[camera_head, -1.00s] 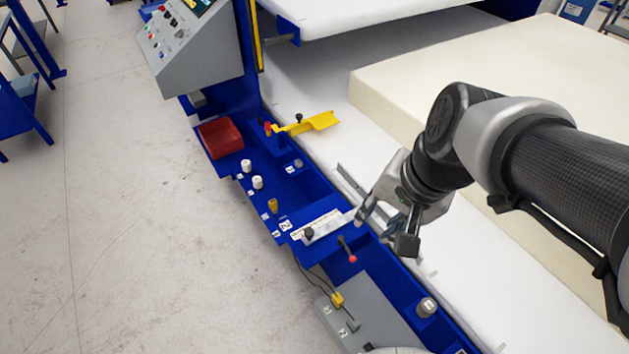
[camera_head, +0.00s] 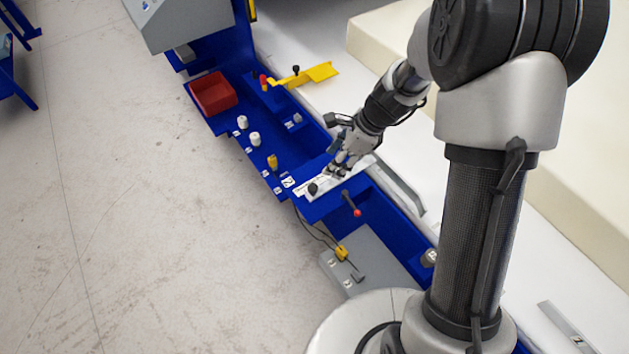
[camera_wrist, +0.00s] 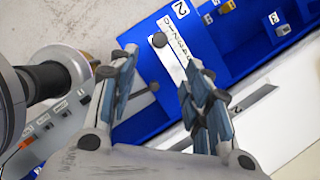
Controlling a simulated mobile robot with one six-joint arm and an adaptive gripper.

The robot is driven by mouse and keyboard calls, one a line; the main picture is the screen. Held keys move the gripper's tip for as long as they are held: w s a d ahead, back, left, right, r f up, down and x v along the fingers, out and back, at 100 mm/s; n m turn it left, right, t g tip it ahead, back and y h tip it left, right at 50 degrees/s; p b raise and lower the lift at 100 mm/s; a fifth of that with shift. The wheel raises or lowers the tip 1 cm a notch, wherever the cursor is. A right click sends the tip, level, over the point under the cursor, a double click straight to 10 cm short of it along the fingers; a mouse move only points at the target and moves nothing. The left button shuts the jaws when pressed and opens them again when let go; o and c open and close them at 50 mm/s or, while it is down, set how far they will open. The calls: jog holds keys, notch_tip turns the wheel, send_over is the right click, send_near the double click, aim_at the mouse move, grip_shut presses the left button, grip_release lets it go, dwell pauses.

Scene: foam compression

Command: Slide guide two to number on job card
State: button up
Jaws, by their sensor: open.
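Guide two is a pale slide bar with a black knob (camera_head: 313,188) on a blue bracket, beside a white number scale (camera_head: 301,194) and a tag marked 2 (camera_head: 288,182). In the wrist view the black knob (camera_wrist: 160,40) is at the scale's end near the 2 tag (camera_wrist: 180,9). My gripper (camera_head: 336,171) is just above the bar, to the right of the knob. In the wrist view its open fingers (camera_wrist: 163,72) straddle the bar with nothing gripped; contact cannot be told. I cannot make out a job card.
White knobs (camera_head: 255,139), a yellow knob (camera_head: 272,161) and a red bin (camera_head: 213,93) line the blue rail. A yellow guide (camera_head: 305,76) and foam block (camera_head: 390,35) are beyond.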

aim_at(313, 187)
jog(key=b+x, duration=0.5)
jog(key=x, duration=1)
jog(key=shift+d, duration=0.1)
jog(key=shift+c, duration=0.2)
grip_shut()
